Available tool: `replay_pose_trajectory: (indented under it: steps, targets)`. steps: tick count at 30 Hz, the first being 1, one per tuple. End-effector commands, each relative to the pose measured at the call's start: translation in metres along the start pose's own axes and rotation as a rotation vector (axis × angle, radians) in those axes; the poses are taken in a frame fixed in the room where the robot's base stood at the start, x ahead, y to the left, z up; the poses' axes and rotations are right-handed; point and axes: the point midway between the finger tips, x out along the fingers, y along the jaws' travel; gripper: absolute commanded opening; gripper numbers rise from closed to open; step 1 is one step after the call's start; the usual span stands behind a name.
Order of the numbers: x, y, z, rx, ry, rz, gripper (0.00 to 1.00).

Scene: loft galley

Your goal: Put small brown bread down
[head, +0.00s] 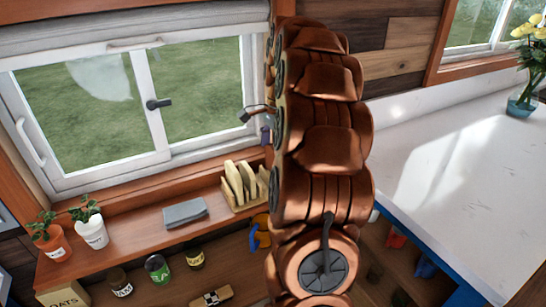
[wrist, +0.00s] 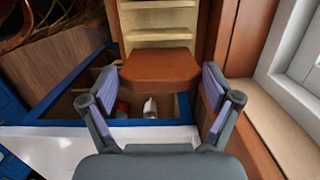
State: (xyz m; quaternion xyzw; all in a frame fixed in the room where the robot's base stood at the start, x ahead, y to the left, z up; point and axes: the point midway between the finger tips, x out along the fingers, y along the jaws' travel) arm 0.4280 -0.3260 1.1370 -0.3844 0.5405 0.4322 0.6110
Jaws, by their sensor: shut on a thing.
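The small brown bread (wrist: 160,66) is a smooth reddish-brown block between the two fingers of my gripper (wrist: 164,82) in the wrist view. My gripper is shut on it, with a finger at each side. In the head view my copper-coloured arm hides the bread. Only a small dark and purple part of my gripper (head: 257,116) shows at the arm's left edge, in front of the window. What lies directly under the bread cannot be told for sure.
A white counter (head: 440,150) with a flower vase (head: 522,100) is at right, mostly clear. The wrist view shows a blue-edged compartment (wrist: 72,104) with items inside.

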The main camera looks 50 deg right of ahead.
Motion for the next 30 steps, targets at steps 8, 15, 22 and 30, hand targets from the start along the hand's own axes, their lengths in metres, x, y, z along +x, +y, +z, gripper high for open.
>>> replay_pose_trajectory:
  steps: [8,15,22,30]
  targets:
    - [0.027,0.001,-0.002,0.0,-0.003,0.005,0.62]
    - [0.03,0.001,-0.003,0.0,-0.001,0.003,0.62]
    - [0.033,0.001,-0.004,0.0,-0.001,0.003,0.93]
    - [0.033,0.001,-0.004,0.0,-0.001,0.003,1.0]
